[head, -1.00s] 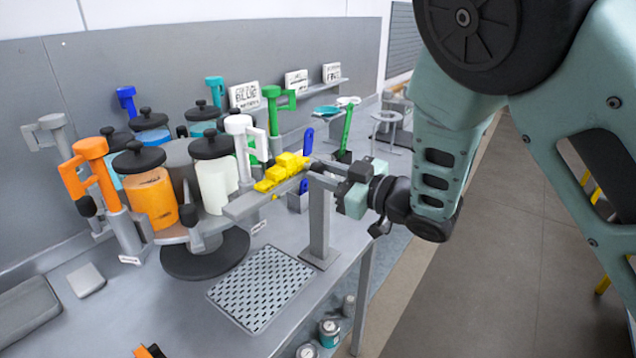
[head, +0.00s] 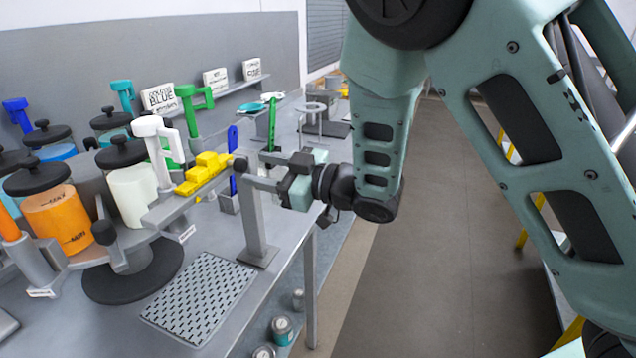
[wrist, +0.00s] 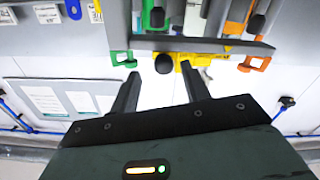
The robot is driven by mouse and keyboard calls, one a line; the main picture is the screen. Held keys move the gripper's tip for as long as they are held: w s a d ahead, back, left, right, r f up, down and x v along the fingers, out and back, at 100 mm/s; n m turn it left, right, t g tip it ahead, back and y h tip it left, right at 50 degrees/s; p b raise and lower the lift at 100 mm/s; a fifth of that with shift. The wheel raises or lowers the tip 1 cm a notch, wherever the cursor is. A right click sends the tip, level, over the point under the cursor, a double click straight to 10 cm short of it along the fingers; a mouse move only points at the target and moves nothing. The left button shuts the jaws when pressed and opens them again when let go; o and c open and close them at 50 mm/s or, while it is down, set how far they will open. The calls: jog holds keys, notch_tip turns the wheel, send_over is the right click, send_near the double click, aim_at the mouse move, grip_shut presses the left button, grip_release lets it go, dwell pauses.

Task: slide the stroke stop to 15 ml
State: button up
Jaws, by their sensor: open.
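The yellow stroke stop (head: 205,172) sits on a grey horizontal bar (head: 165,212) that sticks out from the carousel beside the white pump. In the wrist view the yellow stop (wrist: 195,72) lies just beyond my right finger. My gripper (head: 258,171) is open and empty, to the right of the stop and apart from it, near the top of a grey post. In the wrist view my gripper (wrist: 160,84) shows its two dark fingers spread, with a round black knob (wrist: 164,64) ahead between them. The scale marks are too small to read.
The carousel holds colored canisters, including an orange one (head: 60,218) and a white one (head: 133,193). The grey post (head: 254,225) stands on the bench near my gripper. A perforated mat (head: 200,298) lies in front. Open floor (head: 430,230) is on the right.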

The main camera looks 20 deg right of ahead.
jog(key=b+v, duration=1.3)
jog(key=v, duration=0.1)
jog(key=shift+s+d+b, duration=0.15)
jog(key=shift+b, duration=0.25)
